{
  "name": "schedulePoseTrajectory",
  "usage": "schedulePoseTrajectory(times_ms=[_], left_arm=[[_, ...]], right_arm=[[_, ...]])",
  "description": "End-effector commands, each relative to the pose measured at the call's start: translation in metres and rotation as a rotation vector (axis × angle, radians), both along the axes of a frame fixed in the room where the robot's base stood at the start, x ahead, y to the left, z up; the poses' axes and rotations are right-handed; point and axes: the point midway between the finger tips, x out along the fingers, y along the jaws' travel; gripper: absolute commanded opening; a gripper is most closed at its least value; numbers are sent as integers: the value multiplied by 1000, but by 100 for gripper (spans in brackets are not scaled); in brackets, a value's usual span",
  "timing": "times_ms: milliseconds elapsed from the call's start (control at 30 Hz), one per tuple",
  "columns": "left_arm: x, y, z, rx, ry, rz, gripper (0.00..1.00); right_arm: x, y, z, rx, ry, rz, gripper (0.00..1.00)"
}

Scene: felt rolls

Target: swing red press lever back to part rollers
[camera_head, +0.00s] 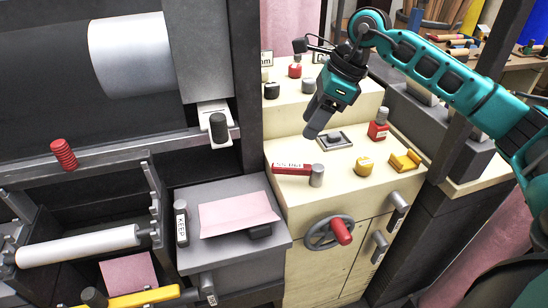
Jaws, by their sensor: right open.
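A red lever (285,168) with a white label, partly readable as "SS REL", lies level on the cream cabinet top. Its right end meets a short grey post (316,176), and its other end points left. My right gripper (314,122) comes in from the upper right on the teal arm. It is open and hangs above the cabinet, up and right of the lever, apart from it. The rollers that the lever parts cannot be told for sure; a white roll (130,52) hangs at upper left and a white roller (78,246) lies at lower left. My left gripper is out of view.
A red knob block (378,130), a yellow knob (364,166) and a yellow bracket (405,160) stand right of the lever. A handwheel (322,236) with a red grip is on the cabinet front. A dark upright frame (246,80) stands left.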

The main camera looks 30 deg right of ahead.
Motion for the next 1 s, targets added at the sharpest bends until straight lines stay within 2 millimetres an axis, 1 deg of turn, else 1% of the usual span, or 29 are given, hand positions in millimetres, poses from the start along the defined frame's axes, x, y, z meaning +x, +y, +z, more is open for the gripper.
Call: schedulePoseTrajectory(times_ms=[67, 167, 267, 500, 600, 700, 833, 1000], left_arm=[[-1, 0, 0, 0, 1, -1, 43], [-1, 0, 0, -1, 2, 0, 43], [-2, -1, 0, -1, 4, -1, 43], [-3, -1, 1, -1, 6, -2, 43], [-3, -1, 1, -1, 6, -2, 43], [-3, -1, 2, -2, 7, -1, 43], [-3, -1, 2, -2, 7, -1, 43], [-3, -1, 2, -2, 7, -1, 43]], right_arm=[[0, -4, -1, -19, 1, -2, 53], [2, 0, -11, -20, 3, 0, 53], [5, 6, -27, -16, 5, 1, 53], [17, 22, -74, -13, 4, -1, 53], [21, 28, -91, -13, 4, -1, 53], [25, 32, -103, -13, 2, -1, 53], [27, 35, -114, -14, 1, -2, 53], [28, 36, -118, -15, 1, -1, 53]])
